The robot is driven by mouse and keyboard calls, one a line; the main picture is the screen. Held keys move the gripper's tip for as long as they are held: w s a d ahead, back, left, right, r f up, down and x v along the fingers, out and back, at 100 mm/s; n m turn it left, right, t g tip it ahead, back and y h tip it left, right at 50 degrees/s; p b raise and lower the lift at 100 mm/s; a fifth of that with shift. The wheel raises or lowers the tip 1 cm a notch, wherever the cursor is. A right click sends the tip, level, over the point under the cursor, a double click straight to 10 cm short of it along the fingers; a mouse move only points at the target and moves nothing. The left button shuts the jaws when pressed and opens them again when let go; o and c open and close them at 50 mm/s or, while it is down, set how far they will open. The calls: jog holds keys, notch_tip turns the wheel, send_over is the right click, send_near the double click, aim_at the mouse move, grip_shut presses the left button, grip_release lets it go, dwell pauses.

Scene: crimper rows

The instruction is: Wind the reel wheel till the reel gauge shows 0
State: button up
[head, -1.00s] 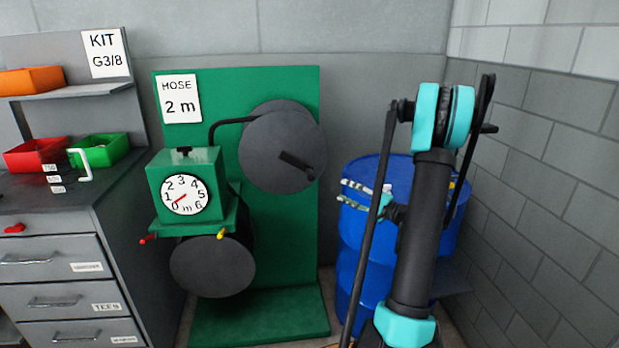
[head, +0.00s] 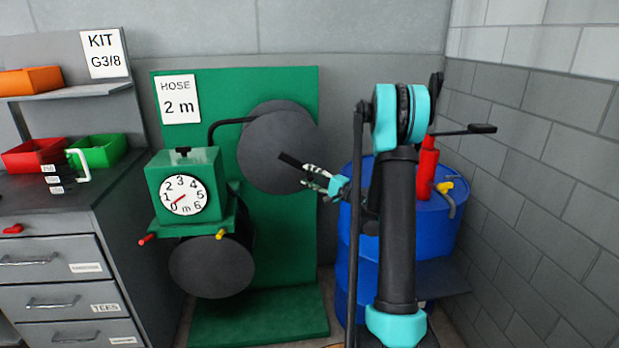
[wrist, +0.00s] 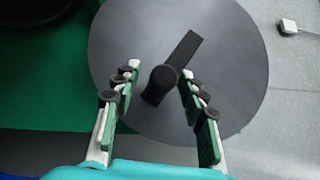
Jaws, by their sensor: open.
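The reel wheel (head: 265,160) is a dark grey disc on the upper part of a green stand, with a black crank arm. In the wrist view, the wheel (wrist: 130,30) fills the middle, and its crank knob (wrist: 163,77) points toward the camera. My gripper (wrist: 160,74) is open, its fingers on either side of the knob with gaps visible. In the head view, my gripper (head: 322,182) is at the wheel's lower right and partly covers the crank end. The reel gauge (head: 183,195) is a white dial on a green box; its red needle points lower left, between 0 and 1.
A sign (head: 179,99) reads HOSE 2 m. A dark drum (head: 212,267) hangs below the gauge. A blue barrel (head: 430,230) with a red bottle (head: 427,168) stands right. A grey drawer cabinet (head: 60,270) with bins stands left.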

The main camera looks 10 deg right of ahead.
jog(key=shift+a, duration=0.1)
grip_shut()
dwell(0.3)
jog(key=shift+d+r+n+g+h, duration=0.35)
jog(key=shift+r+n, duration=0.2)
jog(key=shift+r, duration=0.1)
jog(key=shift+d+r+n+g+h, duration=0.35)
jog(key=shift+r+n, duration=0.2)
jog(key=shift+r, duration=0.1)
jog(key=shift+d+r+n+g+h, duration=0.15)
jog(key=shift+r+n+g+h, duration=0.15)
jog(key=shift+r+n+h, duration=0.45)
jog(key=shift+d+r+n+g+h, duration=0.1)
jog(key=shift+r+n+g+h, duration=0.3)
jog(key=shift+r, duration=0.6)
jog(key=shift+w, duration=0.1)
grip_release()
